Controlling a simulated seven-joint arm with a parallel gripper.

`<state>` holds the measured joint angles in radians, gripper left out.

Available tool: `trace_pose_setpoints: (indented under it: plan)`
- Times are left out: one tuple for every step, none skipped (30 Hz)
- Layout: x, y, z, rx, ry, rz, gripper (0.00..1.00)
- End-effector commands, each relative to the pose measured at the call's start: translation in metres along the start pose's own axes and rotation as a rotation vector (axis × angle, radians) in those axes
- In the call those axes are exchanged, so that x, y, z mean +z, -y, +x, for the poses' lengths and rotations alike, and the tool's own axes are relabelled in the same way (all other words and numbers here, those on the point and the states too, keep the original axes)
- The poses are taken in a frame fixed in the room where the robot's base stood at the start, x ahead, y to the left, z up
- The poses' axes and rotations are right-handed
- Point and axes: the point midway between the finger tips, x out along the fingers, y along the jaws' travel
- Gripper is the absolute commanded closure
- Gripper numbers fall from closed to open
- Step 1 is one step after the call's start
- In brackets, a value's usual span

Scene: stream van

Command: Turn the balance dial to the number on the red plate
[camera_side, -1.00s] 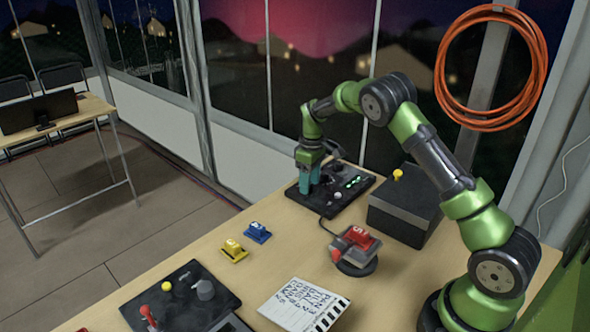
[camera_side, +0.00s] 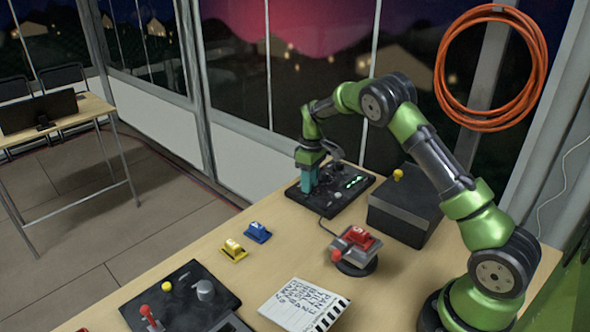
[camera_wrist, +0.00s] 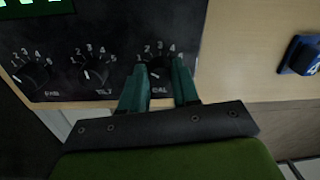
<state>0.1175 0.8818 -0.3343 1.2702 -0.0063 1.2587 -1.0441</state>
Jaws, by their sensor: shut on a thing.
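In the wrist view, my gripper (camera_wrist: 159,67) has its two teal fingers closed on the balance dial (camera_wrist: 157,70), marked BAL, the right one of three dials on a black panel (camera_wrist: 120,35). The fingers cover part of its number scale, and I cannot tell where its pointer stands. In the side view, my gripper (camera_side: 309,188) reaches down at the left end of the panel (camera_side: 338,207). The red plate (camera_side: 360,237) sits on a small grey stand at the table's middle right; its white digit looks like a 5 but is small.
The TILT dial (camera_wrist: 95,73) and PAN dial (camera_wrist: 33,76) stand beside the balance dial. A yellow plate (camera_side: 234,251) and a blue plate (camera_side: 258,233) lie on the table. A dark box (camera_side: 405,205) stands right of the panel. A clapperboard (camera_side: 304,304) and another control box (camera_side: 180,296) are in front.

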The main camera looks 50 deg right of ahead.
Motion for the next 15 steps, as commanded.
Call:
trace_pose_setpoints:
  plan:
    - [-0.0001,0.0005,-0.0006,-0.001,-0.002,0.021,1.0]
    - [0.0,0.0005,-0.0006,-0.002,-0.003,0.035,1.0]
    - [0.0,0.0006,-0.0006,-0.002,-0.004,0.058,1.0]
    - [0.0001,0.0006,-0.0007,-0.002,-0.005,0.077,1.0]
    - [0.0001,0.0007,-0.0007,-0.002,-0.006,0.097,1.0]
    - [0.0001,0.0009,-0.0007,-0.002,-0.007,0.127,1.0]
    - [0.0002,0.001,-0.0008,-0.002,-0.009,0.151,1.0]
    - [0.0002,0.0011,-0.0008,-0.002,-0.01,0.176,1.0]
    - [0.0002,0.0012,-0.0009,-0.003,-0.012,0.211,1.0]
    - [0.0002,0.0013,-0.001,-0.003,-0.013,0.238,1.0]
    - [0.0002,0.0013,-0.0011,-0.003,-0.015,0.266,1.0]
    - [0.0001,0.0014,-0.0012,-0.002,-0.017,0.304,1.0]
    - [0.0001,0.0015,-0.0012,-0.002,-0.019,0.333,1.0]
    - [0.0001,0.0015,-0.0013,-0.002,-0.02,0.361,1.0]
    - [0.0001,0.0017,-0.0013,-0.002,-0.022,0.399,1.0]
